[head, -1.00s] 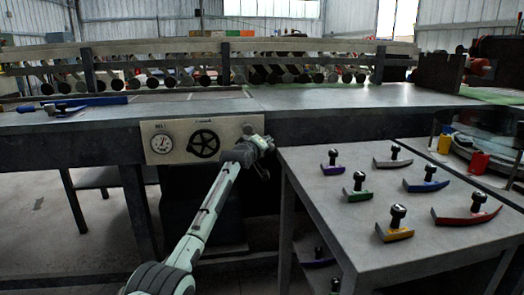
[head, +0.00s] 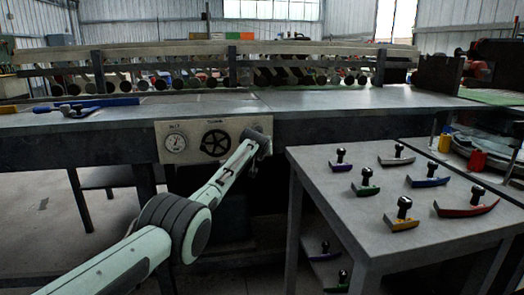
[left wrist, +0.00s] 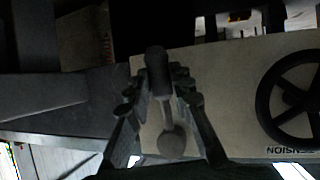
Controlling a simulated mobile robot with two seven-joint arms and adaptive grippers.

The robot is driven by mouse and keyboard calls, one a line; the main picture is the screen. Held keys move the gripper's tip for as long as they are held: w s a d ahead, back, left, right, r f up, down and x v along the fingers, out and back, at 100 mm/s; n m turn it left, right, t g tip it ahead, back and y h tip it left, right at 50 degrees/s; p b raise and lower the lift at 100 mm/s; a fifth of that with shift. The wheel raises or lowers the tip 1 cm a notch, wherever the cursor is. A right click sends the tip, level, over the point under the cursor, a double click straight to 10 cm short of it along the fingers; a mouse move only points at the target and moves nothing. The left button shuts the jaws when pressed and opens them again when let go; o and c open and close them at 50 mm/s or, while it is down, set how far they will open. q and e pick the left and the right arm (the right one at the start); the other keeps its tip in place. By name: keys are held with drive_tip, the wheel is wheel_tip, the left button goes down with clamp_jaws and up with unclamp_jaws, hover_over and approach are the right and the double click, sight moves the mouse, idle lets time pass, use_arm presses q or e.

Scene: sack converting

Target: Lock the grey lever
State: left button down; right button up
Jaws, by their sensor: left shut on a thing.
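The grey lever (left wrist: 159,72) shows in the left wrist view as a short rod with a dark rounded grip, running to a round pivot (left wrist: 172,141) on the pale panel. My left gripper (left wrist: 157,84) has its two fingers on either side of the lever and is shut on it near the grip. In the head view my left arm reaches to the right end of the pale panel (head: 188,156), and the lever is hidden behind my wrist. My right gripper is in neither view.
The panel carries a dial gauge (head: 175,143) and a black handwheel (head: 216,143); the wheel (left wrist: 290,95) lies right of the lever in the wrist view. A grey table (head: 335,215) with several coloured, black-knobbed tools stands close to the right of my arm.

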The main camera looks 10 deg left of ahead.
use_arm(q)
drive_tip(key=shift+s+a+m, duration=0.1)
drive_tip(key=shift+a+m, duration=0.15)
drive_tip(key=shift+m, duration=0.05)
drive_tip(key=shift+a+y, duration=0.1)
drive_tip(key=shift+y, duration=0.2)
drive_tip(key=c, duration=1.3)
unclamp_jaws()
drive_tip(key=shift+s, duration=0.1)
drive_tip(key=v, duration=1.1)
drive_tip(key=shift+s+r, duration=0.3)
drive_tip(key=shift+r, duration=0.05)
